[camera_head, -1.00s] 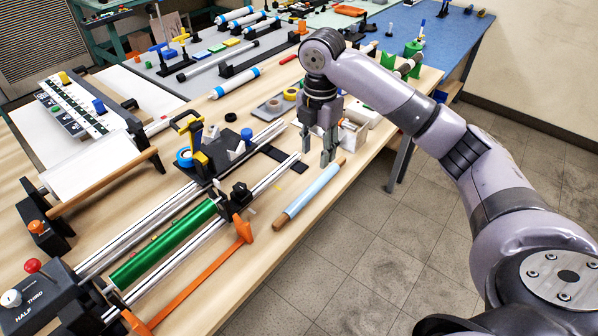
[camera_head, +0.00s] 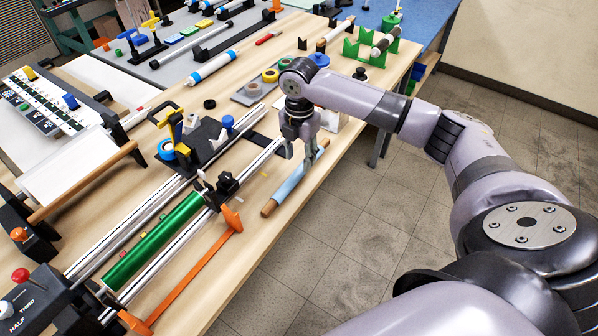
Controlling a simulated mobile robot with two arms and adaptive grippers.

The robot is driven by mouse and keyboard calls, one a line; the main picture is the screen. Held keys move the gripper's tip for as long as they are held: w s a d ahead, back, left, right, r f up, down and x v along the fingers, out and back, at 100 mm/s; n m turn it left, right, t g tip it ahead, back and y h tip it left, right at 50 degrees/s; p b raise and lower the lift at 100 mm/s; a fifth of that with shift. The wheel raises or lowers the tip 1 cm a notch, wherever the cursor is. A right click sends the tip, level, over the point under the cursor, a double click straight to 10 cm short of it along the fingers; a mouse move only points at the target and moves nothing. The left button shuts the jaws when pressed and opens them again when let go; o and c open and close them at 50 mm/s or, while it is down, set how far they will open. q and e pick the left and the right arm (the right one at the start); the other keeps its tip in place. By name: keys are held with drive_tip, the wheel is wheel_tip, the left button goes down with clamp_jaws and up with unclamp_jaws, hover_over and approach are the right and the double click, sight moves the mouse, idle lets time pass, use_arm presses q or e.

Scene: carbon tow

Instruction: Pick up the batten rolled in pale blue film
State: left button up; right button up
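The batten rolled in pale blue film (camera_head: 286,190) lies slantwise on the wooden bench near its right edge, with bare brown wood showing at both ends. My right gripper (camera_head: 300,160) points down over the upper part of the batten. Its two fingers are apart, one toward each side of the batten, and hide part of the film. I cannot tell whether the fingertips touch the batten or how far down they are. My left gripper is not in view.
A grey tray with tape rolls (camera_head: 270,76) lies beyond the gripper. The bench edge drops to the floor on the right.

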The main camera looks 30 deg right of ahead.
sight(300, 171)
wheel_tip(300, 171, down, 4)
drive_tip(key=shift+r+p, duration=0.1)
drive_tip(key=shift+p, duration=0.4)
drive_tip(key=shift+f, duration=0.6)
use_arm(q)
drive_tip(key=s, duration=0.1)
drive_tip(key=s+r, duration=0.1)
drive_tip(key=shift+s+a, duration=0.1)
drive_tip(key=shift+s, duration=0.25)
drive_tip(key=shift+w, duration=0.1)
use_arm(e)
drive_tip(key=shift+c, duration=0.5)
drive_tip(key=c, duration=0.4)
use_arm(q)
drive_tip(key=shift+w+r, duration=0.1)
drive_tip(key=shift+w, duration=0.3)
use_arm(e)
clamp_jaws()
